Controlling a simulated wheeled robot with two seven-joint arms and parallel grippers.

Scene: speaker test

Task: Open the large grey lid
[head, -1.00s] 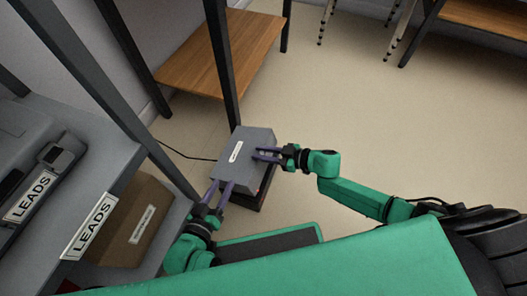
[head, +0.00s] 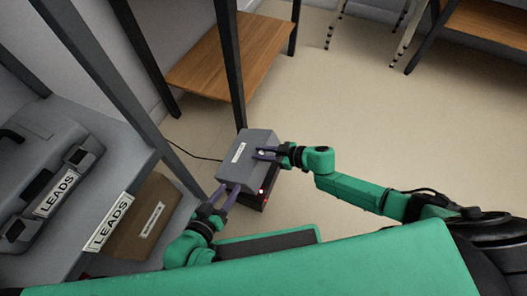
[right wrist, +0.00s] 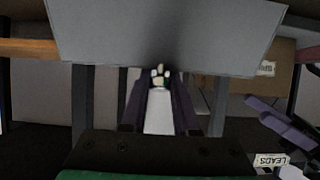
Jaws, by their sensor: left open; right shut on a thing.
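The large grey lid (head: 245,160), with a white label, tops a dark base (head: 254,201) with a small red light, low beside a black post. It also fills the top of the right wrist view (right wrist: 165,30). My right gripper (head: 262,153) is at the lid's right part, shut on a small pale knob (right wrist: 160,74). My left gripper (head: 229,190) is open at the lid's near lower edge; whether it touches is unclear. I cannot tell whether the lid is raised off its base.
A grey shelf at left holds a grey case (head: 45,180) labelled LEADS and, lower, a brown box (head: 143,222). Black posts (head: 229,75) stand close to the lid. A wooden shelf (head: 225,60) is behind. The floor (head: 370,120) at right is clear.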

